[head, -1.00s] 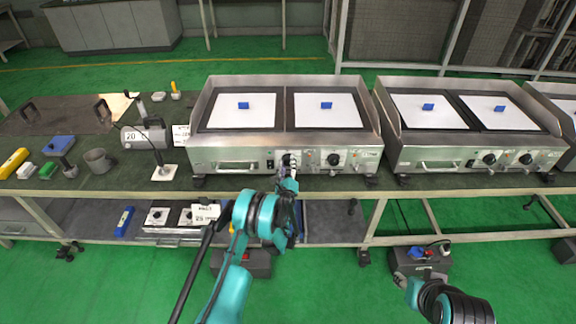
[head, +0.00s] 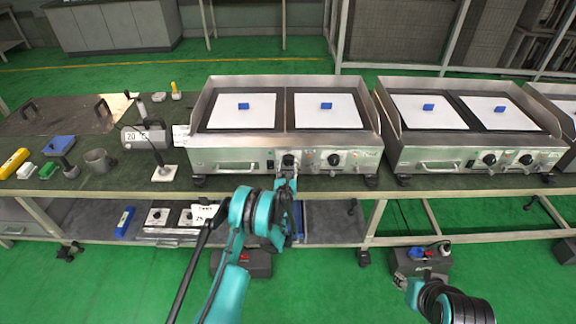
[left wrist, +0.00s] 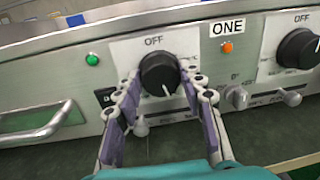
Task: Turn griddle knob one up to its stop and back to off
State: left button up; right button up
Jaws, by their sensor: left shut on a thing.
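The griddle (head: 230,155) nearest my left arm has two black knobs on its front. Knob one (head: 288,160) is the left one; in the left wrist view this black knob (left wrist: 159,73) sits below an OFF mark, left of a ONE label (left wrist: 226,28). Its white pointer line points down and slightly right, away from OFF. My left gripper (left wrist: 160,82) has one finger on each side of the knob and is shut on it. In the head view my left gripper (head: 287,174) reaches the panel from below. My right gripper (head: 404,281) is low at the right, its fingers unclear.
The second knob (head: 334,160) is close on the right, with an orange lamp (left wrist: 227,47) between the knobs. A green lamp (left wrist: 92,59) and a drawer handle (left wrist: 38,122) lie left. Another griddle (head: 420,153) stands right. The bench edge (head: 130,193) runs below.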

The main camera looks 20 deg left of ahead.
dwell(0.4)
pick_arm(q)
jog(key=o, duration=1.2)
jog(key=shift+c, duration=0.2)
notch_tip(320, 180, up, 10)
jog(key=shift+f, duration=0.1)
